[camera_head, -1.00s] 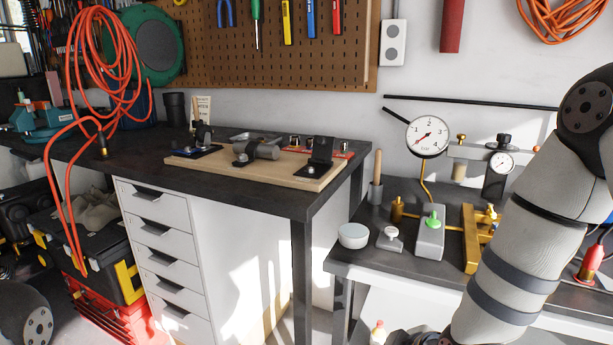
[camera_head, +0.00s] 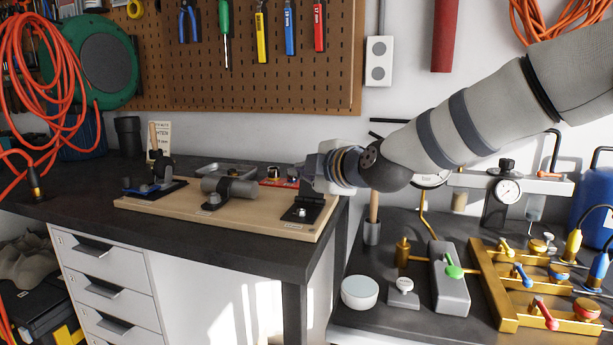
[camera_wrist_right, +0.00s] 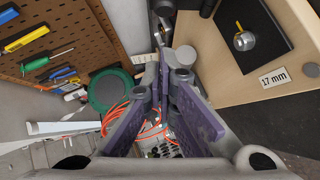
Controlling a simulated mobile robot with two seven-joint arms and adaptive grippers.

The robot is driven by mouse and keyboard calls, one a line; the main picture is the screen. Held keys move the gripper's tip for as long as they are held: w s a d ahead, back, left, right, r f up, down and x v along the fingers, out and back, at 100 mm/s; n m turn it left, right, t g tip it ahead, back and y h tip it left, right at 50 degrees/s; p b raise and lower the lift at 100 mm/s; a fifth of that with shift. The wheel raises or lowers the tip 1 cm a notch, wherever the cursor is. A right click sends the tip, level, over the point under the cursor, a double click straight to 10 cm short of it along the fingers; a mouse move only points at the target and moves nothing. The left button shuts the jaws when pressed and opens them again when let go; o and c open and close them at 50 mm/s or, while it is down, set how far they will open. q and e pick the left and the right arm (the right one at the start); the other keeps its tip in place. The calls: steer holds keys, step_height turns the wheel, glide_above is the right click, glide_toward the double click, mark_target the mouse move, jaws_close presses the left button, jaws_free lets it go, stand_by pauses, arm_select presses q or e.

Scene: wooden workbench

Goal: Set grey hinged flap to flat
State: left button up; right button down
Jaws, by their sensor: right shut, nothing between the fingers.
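A wooden board (camera_head: 259,223) lies on the dark workbench. At its right end is a black base plate (camera_head: 297,214) with a silver bolt head, and a dark grey flap (camera_head: 313,192) rises from it, partly hidden by my right gripper. The plate (camera_wrist_right: 248,35) and bolt also show in the right wrist view, near a "17 mm" label. My right gripper (camera_head: 308,172) is above the board's right end, beside the flap's top; contact cannot be told. Its purple fingers (camera_wrist_right: 160,80) are shut with nothing between them. My left gripper is out of view.
A grey cylinder in a black holder (camera_head: 228,188) and a blue-based clamp (camera_head: 155,187) share the board. A metal tray (camera_head: 225,171) and a red strip with sockets (camera_head: 278,182) lie behind. A pegboard (camera_head: 250,60) backs the bench. A lower bench (camera_head: 410,320) with valves stands right.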

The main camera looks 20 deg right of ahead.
steer(key=w, duration=0.1)
steer(key=w+d+f, duration=0.1)
steer(key=w, duration=0.1)
steer(key=shift+d+f, duration=0.3)
steer(key=shift+d, duration=0.1)
steer(key=shift+w+d, duration=0.1)
steer(key=shift+w, duration=0.05)
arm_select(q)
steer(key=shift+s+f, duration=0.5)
arm_select(e)
steer(key=shift+r, duration=0.1)
